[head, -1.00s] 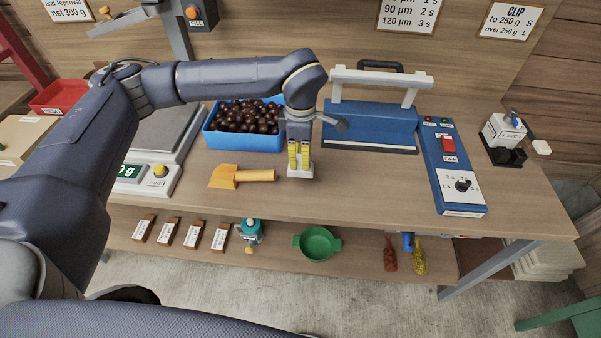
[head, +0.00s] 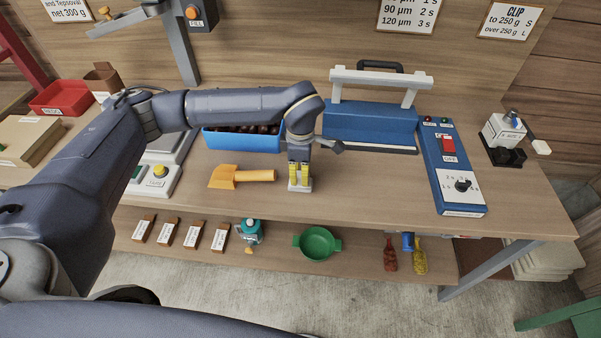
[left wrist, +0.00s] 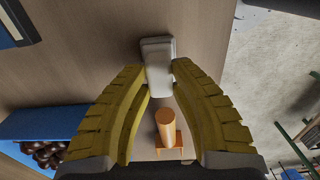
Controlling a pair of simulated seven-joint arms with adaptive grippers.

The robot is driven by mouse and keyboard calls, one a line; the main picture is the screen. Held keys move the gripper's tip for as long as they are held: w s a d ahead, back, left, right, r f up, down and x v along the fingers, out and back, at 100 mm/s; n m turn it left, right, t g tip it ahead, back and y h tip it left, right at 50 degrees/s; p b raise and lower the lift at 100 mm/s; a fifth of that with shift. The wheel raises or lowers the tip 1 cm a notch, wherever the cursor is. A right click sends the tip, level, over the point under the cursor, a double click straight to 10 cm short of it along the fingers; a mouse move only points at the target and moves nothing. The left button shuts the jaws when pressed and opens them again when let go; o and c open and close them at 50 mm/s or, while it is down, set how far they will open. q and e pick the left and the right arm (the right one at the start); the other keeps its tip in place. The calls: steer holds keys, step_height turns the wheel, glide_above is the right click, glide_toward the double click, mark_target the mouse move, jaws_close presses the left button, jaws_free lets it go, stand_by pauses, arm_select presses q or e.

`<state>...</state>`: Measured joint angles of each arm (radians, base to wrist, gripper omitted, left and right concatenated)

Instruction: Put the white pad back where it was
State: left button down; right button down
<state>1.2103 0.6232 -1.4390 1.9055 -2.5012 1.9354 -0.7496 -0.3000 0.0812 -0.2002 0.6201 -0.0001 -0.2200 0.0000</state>
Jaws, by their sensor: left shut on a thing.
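The white pad (head: 300,187) is between the yellow fingertips of my left gripper (head: 299,175), near the front part of the bench top. In the left wrist view, the gripper (left wrist: 160,85) is shut on the pad (left wrist: 157,52), whose wider end points away from the fingers. I cannot tell whether the pad touches the wood. My right gripper is not in view.
An orange scoop (head: 238,177) lies just left of the pad. The blue bin of chestnuts (head: 240,142) and the blue sealer (head: 370,127) stand behind. A control box (head: 452,165) is at right. Bare wood lies between pad and control box.

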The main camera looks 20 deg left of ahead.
arm_select(q)
steer(key=shift+f, duration=0.1)
steer(key=c, duration=1.3)
jaws_free()
steer(key=shift+o, duration=0.2)
step_height(320, 180, up, 12)
